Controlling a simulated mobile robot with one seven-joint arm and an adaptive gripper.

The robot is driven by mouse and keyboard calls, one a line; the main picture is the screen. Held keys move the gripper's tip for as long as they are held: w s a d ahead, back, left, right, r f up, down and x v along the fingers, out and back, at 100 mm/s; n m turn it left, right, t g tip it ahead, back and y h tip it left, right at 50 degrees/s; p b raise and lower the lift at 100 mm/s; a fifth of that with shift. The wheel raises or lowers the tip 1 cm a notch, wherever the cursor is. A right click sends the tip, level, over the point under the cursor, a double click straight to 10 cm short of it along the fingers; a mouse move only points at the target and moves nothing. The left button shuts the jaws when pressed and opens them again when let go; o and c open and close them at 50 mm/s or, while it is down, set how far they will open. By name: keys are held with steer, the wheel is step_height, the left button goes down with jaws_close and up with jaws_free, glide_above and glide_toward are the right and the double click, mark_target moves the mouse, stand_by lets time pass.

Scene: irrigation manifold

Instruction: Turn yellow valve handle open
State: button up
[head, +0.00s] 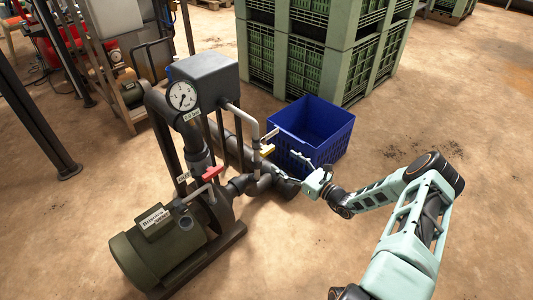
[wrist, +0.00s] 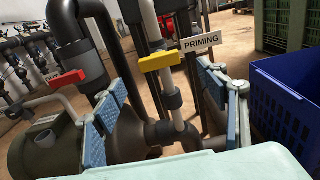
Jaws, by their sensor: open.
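The yellow valve handle (head: 267,150) is on a thin grey vertical pipe beside the pump. In the wrist view the yellow handle (wrist: 159,61) lies across its pipe, nearly level and slightly tilted, left of a PRIMING label (wrist: 201,42). My gripper (head: 290,166) is just right of and below the handle in the head view, its fingers spread toward the pipe. In the wrist view my gripper (wrist: 163,88) is open and empty, with blue-padded fingers on both sides of the pipe line. The handle appears above and beyond the gap, apparently untouched.
A red valve handle (head: 212,173) sits on another pipe to the left, near the green pump motor (head: 158,246). A pressure gauge (head: 182,96) is above. A blue crate (head: 322,138) stands close behind my gripper, with stacked green crates (head: 330,50) farther back. Floor at front is clear.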

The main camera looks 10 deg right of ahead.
mark_target(269, 152)
steer(key=b+x, duration=0.2)
steer(key=x, duration=0.7)
steer(key=shift+w+a, duration=0.2)
steer(key=shift+a, duration=0.05)
steer(key=c, duration=1.2)
